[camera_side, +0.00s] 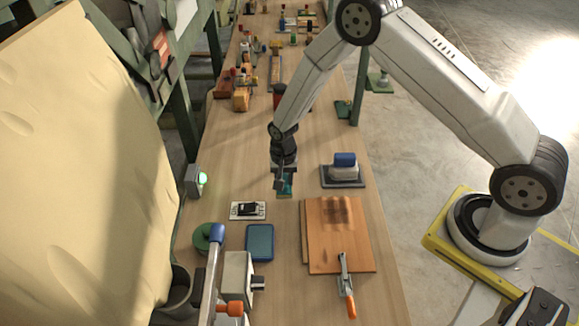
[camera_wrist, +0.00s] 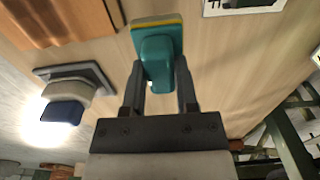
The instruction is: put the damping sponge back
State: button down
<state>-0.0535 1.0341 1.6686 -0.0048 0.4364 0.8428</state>
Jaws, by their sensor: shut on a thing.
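My gripper (camera_side: 285,184) is shut on a damping sponge (camera_wrist: 158,55), which is teal with a yellow layer at its far end. In the wrist view the fingers (camera_wrist: 160,90) close on its two sides. In the side view the sponge (camera_side: 285,190) shows small below the fingers, over the middle of the bench; I cannot tell whether it touches the wood. A shallow blue tray (camera_side: 260,243) lies nearer the camera, apart from the gripper, and looks empty.
A blue-topped white block on a dark base (camera_side: 343,172) stands right of my gripper. A brown veneer sheet (camera_side: 325,240) with a darker patch lies nearer, with an orange-handled clamp (camera_side: 347,290). A switch plate (camera_side: 248,211) lies left. Bench wood between tray and veneer is clear.

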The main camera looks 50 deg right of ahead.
jog(key=shift+w+f, duration=0.45)
jog(key=shift+f, duration=0.05)
jog(key=shift+w+f, duration=0.3)
jog(key=shift+f, duration=1.55)
jog(key=shift+f, duration=0.1)
jog(key=shift+c, duration=1.8)
grip_release()
